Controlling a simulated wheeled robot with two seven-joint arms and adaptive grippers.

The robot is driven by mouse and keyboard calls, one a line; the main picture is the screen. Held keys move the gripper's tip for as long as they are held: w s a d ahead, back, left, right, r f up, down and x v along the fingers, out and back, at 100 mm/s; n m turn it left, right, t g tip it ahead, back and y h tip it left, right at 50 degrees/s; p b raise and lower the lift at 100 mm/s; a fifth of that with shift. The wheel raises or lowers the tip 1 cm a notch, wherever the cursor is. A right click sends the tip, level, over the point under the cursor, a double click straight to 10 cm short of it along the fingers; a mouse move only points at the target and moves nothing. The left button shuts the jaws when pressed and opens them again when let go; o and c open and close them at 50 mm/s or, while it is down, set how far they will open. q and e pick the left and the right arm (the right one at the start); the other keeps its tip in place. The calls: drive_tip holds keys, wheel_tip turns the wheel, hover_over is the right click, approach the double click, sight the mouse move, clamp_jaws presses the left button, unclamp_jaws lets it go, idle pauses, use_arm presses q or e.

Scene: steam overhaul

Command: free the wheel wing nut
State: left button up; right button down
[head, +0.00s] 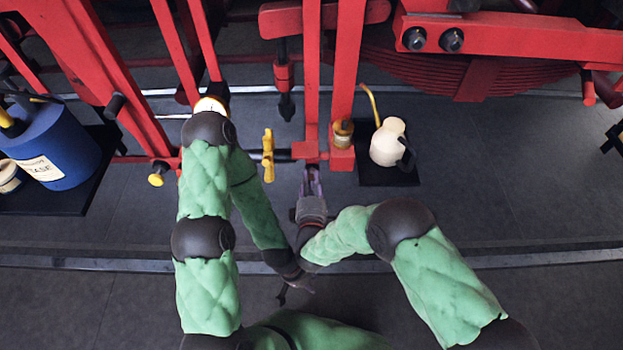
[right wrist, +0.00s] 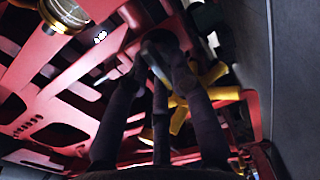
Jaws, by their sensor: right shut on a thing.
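A yellow wing nut (head: 268,155) sits on a dark horizontal rod just left of the red bar ends. My right gripper (head: 312,185) reaches up to the foot of a red bar, right of and below the nut. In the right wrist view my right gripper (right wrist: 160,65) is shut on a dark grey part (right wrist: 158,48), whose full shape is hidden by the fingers. A yellow winged part (right wrist: 190,95) shows behind the fingers. My left gripper (head: 290,290) is low in the middle, apart from the nut; its fingers are too dark to read.
A blue drum (head: 50,145) stands on a dark mat at the left. A cream oil can (head: 388,142) stands on a dark mat right of the bars, beside a small amber-and-brass cup (head: 343,130). Red bars hang close around the nut. A yellow knob (head: 156,180) is further left.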

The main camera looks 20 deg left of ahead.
drive_tip(key=shift+w+a+r+n, duration=0.1)
drive_tip(key=shift+r+n, duration=0.1)
drive_tip(key=shift+n, duration=0.7)
drive_tip(key=shift+w+a+r+n, duration=0.1)
drive_tip(key=shift+r+n, duration=0.05)
drive_tip(key=shift+n, duration=0.75)
drive_tip(key=c, duration=1.2)
unclamp_jaws()
drive_tip(key=shift+c, duration=0.2)
drive_tip(key=shift+s+f, duration=0.1)
drive_tip(key=shift+f, duration=0.05)
drive_tip(key=shift+f, duration=0.1)
wheel_tip(320, 180, up, 10)
drive_tip(key=shift+r, duration=0.1)
